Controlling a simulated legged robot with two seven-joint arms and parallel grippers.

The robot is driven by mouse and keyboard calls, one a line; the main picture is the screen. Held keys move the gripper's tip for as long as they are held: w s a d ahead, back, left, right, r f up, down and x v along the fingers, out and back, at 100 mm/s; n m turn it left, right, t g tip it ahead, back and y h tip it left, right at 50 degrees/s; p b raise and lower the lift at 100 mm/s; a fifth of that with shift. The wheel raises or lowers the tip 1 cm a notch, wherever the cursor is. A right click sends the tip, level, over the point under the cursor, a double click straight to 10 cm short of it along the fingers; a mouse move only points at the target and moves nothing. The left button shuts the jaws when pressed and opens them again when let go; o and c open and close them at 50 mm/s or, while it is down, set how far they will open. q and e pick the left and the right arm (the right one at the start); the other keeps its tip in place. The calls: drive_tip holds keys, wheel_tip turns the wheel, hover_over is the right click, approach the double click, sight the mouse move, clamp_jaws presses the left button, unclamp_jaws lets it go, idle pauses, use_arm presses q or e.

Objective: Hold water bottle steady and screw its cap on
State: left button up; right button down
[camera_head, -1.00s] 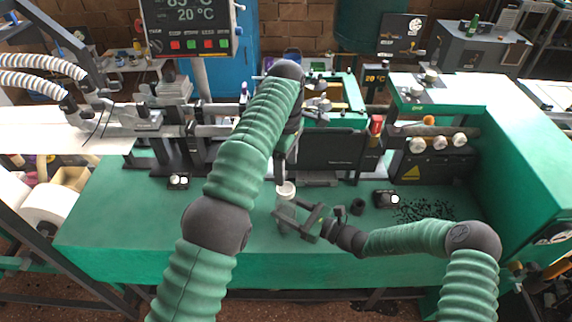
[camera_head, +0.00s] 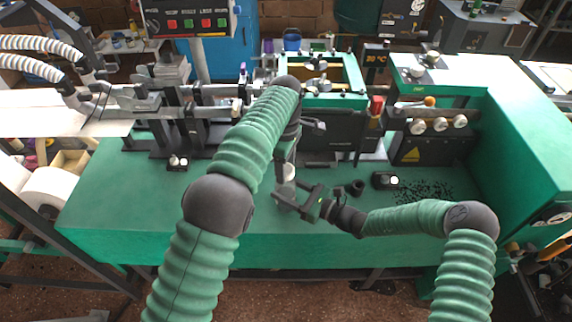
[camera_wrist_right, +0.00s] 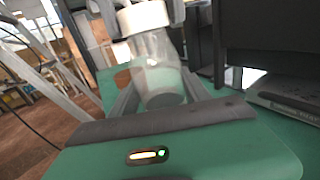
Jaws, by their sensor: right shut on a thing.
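A clear bottle (camera_wrist_right: 157,60) stands upright on the green bench, its lower part looking greenish in the right wrist view. A white cap (camera_wrist_right: 143,17) sits at its top; how tightly it is seated cannot be told. The cap also shows in the head view (camera_head: 289,172). My right gripper (camera_head: 285,198) is shut on the bottle's body from the right, a finger on each side. My left gripper (camera_head: 288,158) points down from above at the cap. Its dark fingers show beside the cap in the right wrist view; whether they press on it is unclear.
A small black ring (camera_head: 357,187) and a black box with a white knob (camera_head: 384,180) lie right of my right gripper. Black pellets (camera_head: 425,191) are scattered farther right. A dark machine block (camera_head: 335,130) stands behind. The bench's left front (camera_head: 130,215) is clear.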

use_arm(q)
clamp_jaws()
drive_tip(key=m, duration=0.3)
drive_tip(key=shift+w, duration=0.1)
use_arm(e)
drive_tip(key=shift+s, duration=0.1)
use_arm(q)
drive_tip(key=m, duration=0.7)
use_arm(e)
drive_tip(key=shift+a, duration=0.1)
use_arm(q)
drive_tip(key=m, duration=0.6)
drive_tip(key=shift+m, duration=0.4)
drive_tip(key=m, duration=0.3)
drive_tip(key=shift+w, duration=0.1)
drive_tip(key=m, duration=0.4)
drive_tip(key=shift+m, duration=0.3)
drive_tip(key=shift+c, duration=0.3)
unclamp_jaws()
use_arm(e)
drive_tip(key=shift+s+a, duration=0.1)
use_arm(q)
drive_tip(key=o, duration=0.5)
